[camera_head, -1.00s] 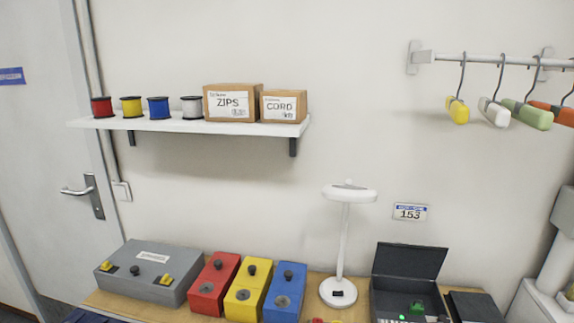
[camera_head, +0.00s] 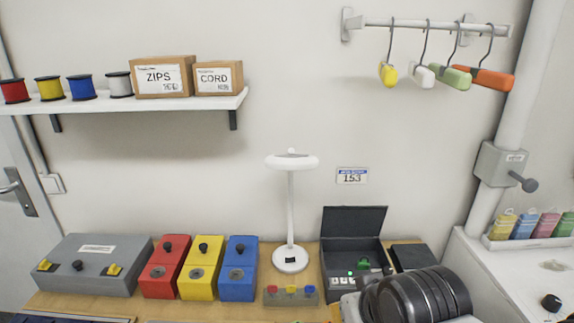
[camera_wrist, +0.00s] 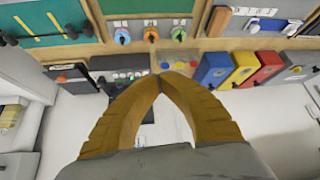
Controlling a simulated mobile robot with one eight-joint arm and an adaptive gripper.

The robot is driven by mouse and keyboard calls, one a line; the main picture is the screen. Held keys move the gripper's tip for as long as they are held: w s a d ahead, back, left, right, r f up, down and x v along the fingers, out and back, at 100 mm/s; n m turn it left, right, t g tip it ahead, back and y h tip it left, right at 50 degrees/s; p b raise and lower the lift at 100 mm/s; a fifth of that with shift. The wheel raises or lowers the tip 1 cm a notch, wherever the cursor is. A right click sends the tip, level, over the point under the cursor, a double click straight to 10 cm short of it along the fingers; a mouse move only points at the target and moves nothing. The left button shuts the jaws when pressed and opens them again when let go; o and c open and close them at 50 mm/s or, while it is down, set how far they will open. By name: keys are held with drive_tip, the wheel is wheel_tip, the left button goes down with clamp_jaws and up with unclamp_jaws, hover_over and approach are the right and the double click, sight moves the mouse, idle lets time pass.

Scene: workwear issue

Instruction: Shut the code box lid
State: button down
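The code box (camera_head: 336,255) is a dark box at the back of the bench, right of the white lamp. Its lid (camera_head: 354,221) stands open and upright against the wall side. A small green light and a green part show inside. In the wrist view the dark box (camera_wrist: 121,76) appears inverted, left of my fingertips; its lid is hard to make out there. My gripper (camera_wrist: 160,77) has two yellow fingers whose tips meet, with nothing visible between them. The gripper is outside the head view, where a black part of my arm covers the area before the box.
A white lamp (camera_head: 291,215) stands left of the box. Blue (camera_head: 238,281), yellow and red boxes are further left. A small block with three coloured knobs (camera_head: 290,296) sits in front of the lamp. A flat black item (camera_head: 408,257) lies right of the box.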

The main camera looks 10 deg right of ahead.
drive_tip(key=w+d+r+p, duration=0.3)
drive_tip(key=w+r+p, duration=0.1)
drive_tip(key=w+r, duration=0.4)
drive_tip(key=m+g+h+p, duration=0.1)
drive_tip(key=m+p, duration=0.2)
drive_tip(key=p, duration=0.5)
hover_over(352, 219)
drive_tip(key=a, duration=0.2)
wheel_tip(352, 219, down, 3)
drive_tip(key=shift+s+d, duration=0.1)
drive_tip(key=shift+s, duration=0.3)
drive_tip(key=b+x, duration=0.2)
drive_tip(key=x, duration=0.8)
drive_tip(key=shift+d, duration=0.15)
drive_tip(key=shift+b, duration=0.3)
